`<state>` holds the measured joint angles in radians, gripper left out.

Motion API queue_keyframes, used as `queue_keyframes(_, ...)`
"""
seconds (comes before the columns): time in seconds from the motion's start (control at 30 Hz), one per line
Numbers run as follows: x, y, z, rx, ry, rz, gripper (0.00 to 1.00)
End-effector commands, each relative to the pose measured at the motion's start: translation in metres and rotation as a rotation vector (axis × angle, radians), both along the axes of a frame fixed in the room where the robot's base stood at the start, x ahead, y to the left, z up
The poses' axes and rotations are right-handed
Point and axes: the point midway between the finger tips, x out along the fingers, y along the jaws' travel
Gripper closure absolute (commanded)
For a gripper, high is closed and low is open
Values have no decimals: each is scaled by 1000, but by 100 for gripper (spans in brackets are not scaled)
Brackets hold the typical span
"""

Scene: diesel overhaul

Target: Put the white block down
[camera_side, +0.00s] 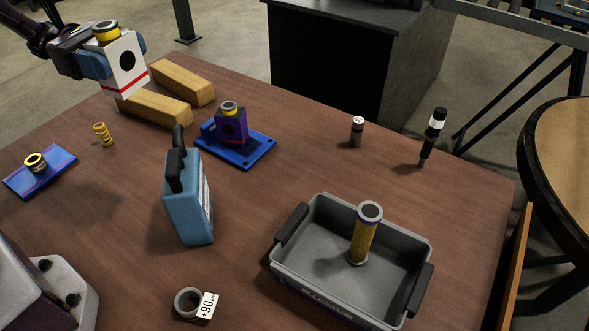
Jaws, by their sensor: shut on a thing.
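The white block (125,68) is at the upper left in the side view, raised above the table. It has a black round hole mark on its face, a red stripe near its bottom and a yellow ring with a dark top on it. My gripper (97,65) is shut on the white block, with a blue finger against its left side. The far finger is mostly hidden behind the block. Two wooden bars, a front one (153,109) and a back one (183,82), lie on the table below and to the right of the block.
A purple block (231,127) stands on a blue plate (258,151). A blue jug (188,205) stands mid-table. A yellow spring (103,134) and a blue-purple plate (58,180) are at left. A grey bin (300,217) holds a yellow filter (364,235).

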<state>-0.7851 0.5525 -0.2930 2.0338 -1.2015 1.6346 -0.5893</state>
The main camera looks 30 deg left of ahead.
Motion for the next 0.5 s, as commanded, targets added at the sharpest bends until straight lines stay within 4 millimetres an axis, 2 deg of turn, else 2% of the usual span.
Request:
queue_keyframes(0.17, 45, -34, -7, -6, -3, 1, 76)
queue_keyframes(0.4, 123, -112, -5, -8, -5, 59, 76)
queue_keyframes(0.5, 147, -140, 1, -8, -2, 93, 76)
